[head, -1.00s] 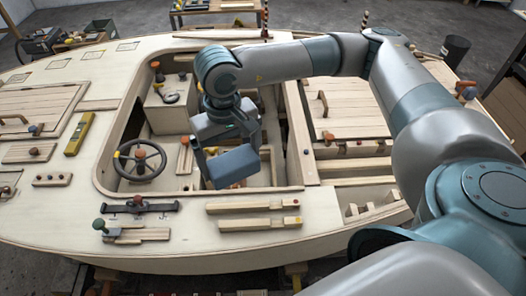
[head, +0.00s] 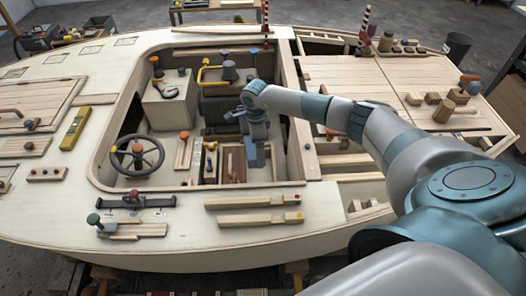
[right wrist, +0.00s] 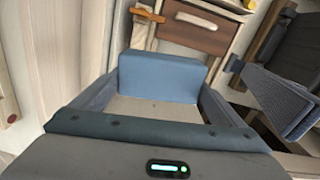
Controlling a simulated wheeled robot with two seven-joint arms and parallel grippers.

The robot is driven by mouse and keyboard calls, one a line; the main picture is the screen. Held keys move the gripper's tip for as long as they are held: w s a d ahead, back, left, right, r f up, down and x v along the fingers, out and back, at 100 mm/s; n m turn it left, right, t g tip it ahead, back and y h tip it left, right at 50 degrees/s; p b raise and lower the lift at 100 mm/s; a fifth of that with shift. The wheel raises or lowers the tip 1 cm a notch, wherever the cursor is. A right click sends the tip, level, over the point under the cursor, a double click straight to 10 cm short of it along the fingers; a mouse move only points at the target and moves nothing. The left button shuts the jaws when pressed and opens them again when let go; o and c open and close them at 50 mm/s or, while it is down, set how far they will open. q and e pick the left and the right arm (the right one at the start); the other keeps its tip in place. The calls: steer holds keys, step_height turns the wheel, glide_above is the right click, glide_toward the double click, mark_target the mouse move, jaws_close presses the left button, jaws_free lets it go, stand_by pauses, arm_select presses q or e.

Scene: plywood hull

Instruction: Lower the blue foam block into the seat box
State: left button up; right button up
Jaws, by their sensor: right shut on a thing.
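The blue foam block (head: 250,153) is inside the cockpit opening. In the right wrist view the block (right wrist: 158,77) spans the space between the two fingers. My right gripper (head: 253,128) is above the block in the head view and is shut on it. The block's lower end is partly hidden, so I cannot tell whether it touches anything below. I cannot clearly make out the seat box's rim around it. My left gripper is not in view.
A steering wheel (head: 138,158) and a pale box (head: 170,103) stand left in the cockpit. Wooden strips (head: 253,201) lie on the near deck.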

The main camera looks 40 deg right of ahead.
steer(key=d+f, duration=0.1)
steer(key=d+f+m, duration=0.1)
steer(key=shift+s+d+f+m, duration=0.15)
steer(key=shift+s+f+m, duration=0.15)
steer(key=shift+f, duration=0.1)
steer(key=shift+f+b, duration=0.1)
steer(key=shift+b, duration=0.2)
